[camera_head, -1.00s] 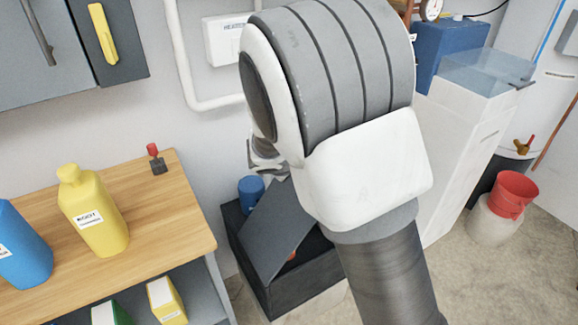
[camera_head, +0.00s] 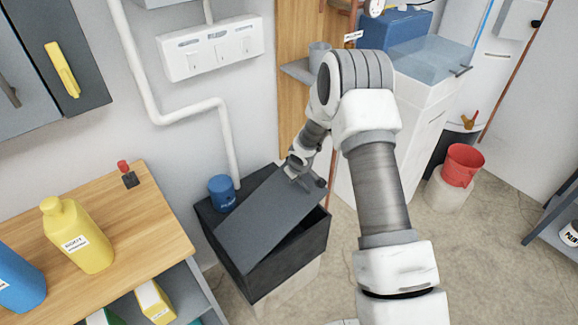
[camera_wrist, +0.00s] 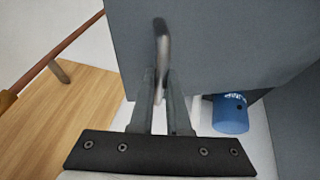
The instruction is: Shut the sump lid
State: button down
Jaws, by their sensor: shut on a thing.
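My gripper (camera_head: 303,174) is at the lid's upper right end. In the wrist view, the lid (camera_wrist: 220,40) fills the upper part. There my gripper (camera_wrist: 163,92) is shut on the lid's pale bar handle (camera_wrist: 161,42). The sump's inside is mostly hidden by the lid.
A blue can (camera_head: 222,192) stands at the box's back left corner, close beside the lid. The wooden workbench (camera_head: 150,225) with a yellow bottle (camera_head: 76,236) is at left. A white cabinet (camera_head: 425,100) stands behind my arm.

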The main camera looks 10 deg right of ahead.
jog(key=w+d+f+b, duration=0.1)
jog(key=d+f, duration=0.1)
jog(key=f, duration=0.4)
jog(key=w+d+f+g+y+b, duration=0.1)
jog(key=d+f+b, duration=0.1)
jog(key=f, duration=0.5)
jog(key=shift+w+f+y, duration=0.2)
jog(key=shift+y, duration=0.1)
jog(key=shift+d+f, duration=0.1)
jog(key=c, duration=1.2)
grip_release()
jog(key=shift+f, duration=0.1)
jog(key=shift+o, duration=0.2)
jog(key=shift+r, duration=0.2)
